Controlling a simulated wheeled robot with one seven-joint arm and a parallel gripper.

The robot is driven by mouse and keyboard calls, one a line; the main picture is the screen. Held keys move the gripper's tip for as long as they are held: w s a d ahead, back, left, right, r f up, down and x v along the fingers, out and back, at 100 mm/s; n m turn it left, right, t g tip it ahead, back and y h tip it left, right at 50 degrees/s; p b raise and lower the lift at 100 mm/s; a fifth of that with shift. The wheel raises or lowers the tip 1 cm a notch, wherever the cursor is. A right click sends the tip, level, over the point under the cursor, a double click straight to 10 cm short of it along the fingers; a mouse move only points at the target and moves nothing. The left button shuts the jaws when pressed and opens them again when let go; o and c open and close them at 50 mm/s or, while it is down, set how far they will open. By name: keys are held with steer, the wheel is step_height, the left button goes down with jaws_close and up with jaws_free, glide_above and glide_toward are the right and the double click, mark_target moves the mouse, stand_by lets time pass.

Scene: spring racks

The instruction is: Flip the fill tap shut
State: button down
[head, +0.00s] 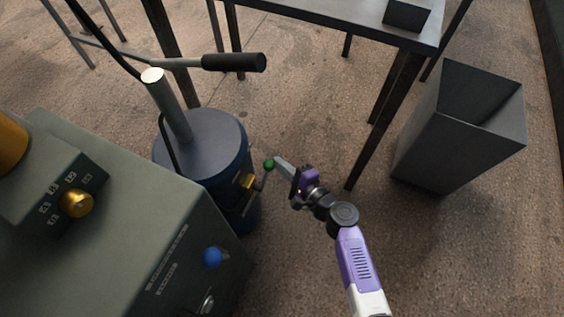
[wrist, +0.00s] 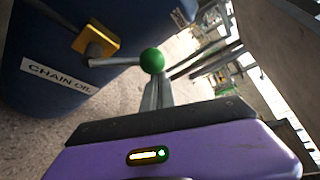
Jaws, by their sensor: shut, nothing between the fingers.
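The fill tap (head: 248,181) is a small yellow block on the side of a dark blue drum (head: 203,142). In the wrist view the tap (wrist: 95,41) sits above a white "CHAIN OIL" label (wrist: 60,78). A thin metal lever runs from the tap and ends in a green ball (head: 269,164), which also shows in the wrist view (wrist: 152,61). The lever stands out from the drum's side. My gripper (head: 279,162) is shut and empty. Its fingertips (wrist: 156,84) are right at the green ball; whether they touch it I cannot tell.
A pump with a black-gripped handle (head: 233,62) tops the drum. A grey-green machine (head: 120,240) with a gold knob and blue knob stands at left. A table (head: 330,22) is behind, and a grey bin (head: 458,130) at right.

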steer(key=shift+s+b, duration=0.1)
steer(key=shift+b, duration=0.45)
steer(key=s+a+r+n+t+b, duration=0.1)
steer(key=s+n+b, duration=0.1)
steer(key=s+b, duration=0.2)
steer(key=s+a+r+n+t+y+b, duration=0.1)
steer(key=s+a+r+n+b, duration=0.1)
steer(key=b, duration=0.8)
steer(key=shift+s+r+n+y+b, duration=0.3)
steer(key=shift+s+n, duration=0.3)
steer(key=shift+s, duration=0.35)
